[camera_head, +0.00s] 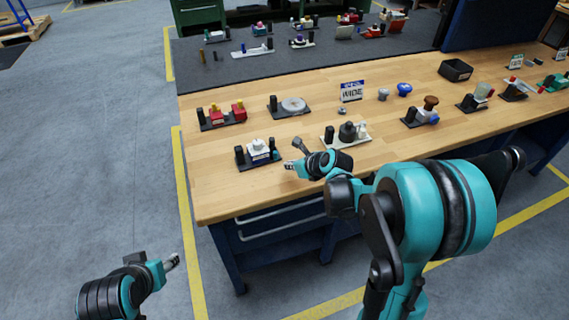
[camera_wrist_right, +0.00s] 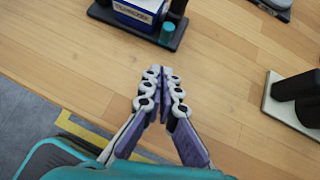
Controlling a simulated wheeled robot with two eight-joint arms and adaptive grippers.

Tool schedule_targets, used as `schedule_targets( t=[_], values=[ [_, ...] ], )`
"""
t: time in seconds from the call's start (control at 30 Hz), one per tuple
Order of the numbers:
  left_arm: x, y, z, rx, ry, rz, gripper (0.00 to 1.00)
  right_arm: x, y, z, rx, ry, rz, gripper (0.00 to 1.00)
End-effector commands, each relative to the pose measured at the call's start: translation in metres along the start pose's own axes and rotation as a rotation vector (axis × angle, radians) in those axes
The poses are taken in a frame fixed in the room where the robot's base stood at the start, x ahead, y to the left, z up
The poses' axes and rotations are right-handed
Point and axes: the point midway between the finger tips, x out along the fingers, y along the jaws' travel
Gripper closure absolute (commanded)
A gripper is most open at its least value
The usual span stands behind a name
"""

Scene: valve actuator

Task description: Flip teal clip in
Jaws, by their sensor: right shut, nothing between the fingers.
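A dark fixture base (camera_head: 262,165) carries a white and blue valve block (camera_head: 258,151), with black posts beside it. In the right wrist view a small teal piece (camera_wrist_right: 167,32), which looks like the teal clip, stands on the base beside the blue and white block (camera_wrist_right: 138,10). The top of that fixture is cut off there. My right gripper (camera_head: 289,165) is shut and empty, just right of the fixture and apart from it. In the right wrist view its fingertips (camera_wrist_right: 162,72) point toward the teal piece. My left gripper (camera_head: 174,262) hangs over the floor, away from the table; its jaws are too small to read.
A fixture with black cylinders on a pale plate (camera_head: 328,140) stands right of my right gripper. Other fixtures with red parts (camera_head: 222,116) and a grey disc (camera_head: 292,105) stand farther back. A "WIDE" sign (camera_head: 352,91) stands behind. Bare wood (camera_head: 225,195) lies in front.

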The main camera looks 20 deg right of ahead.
Motion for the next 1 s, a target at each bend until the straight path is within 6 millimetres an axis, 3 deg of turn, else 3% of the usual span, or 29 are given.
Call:
schedule_targets(
  t=[0.03, 0.2, 0.4, 1.0],
  values=[
    [-0.009, 0.0, -0.007, 0.0, 0.0, 0.0, 0.53, -0.019, 0.0, 0.004, 0.004, -0.001, -0.002, 1.0],
    [-0.021, 0.0, -0.016, 0.0, 0.001, 0.0, 0.53, -0.057, 0.001, 0.004, 0.003, 0.0, -0.001, 1.0],
    [-0.029, 0.0, -0.021, 0.0, 0.001, 0.0, 0.53, -0.085, 0.001, 0.003, 0.001, 0.0, -0.001, 1.0],
    [-0.03, 0.0, -0.022, 0.0, 0.001, 0.0, 0.53, -0.093, 0.001, 0.002, 0.001, -0.001, 0.0, 1.0]
  ],
)
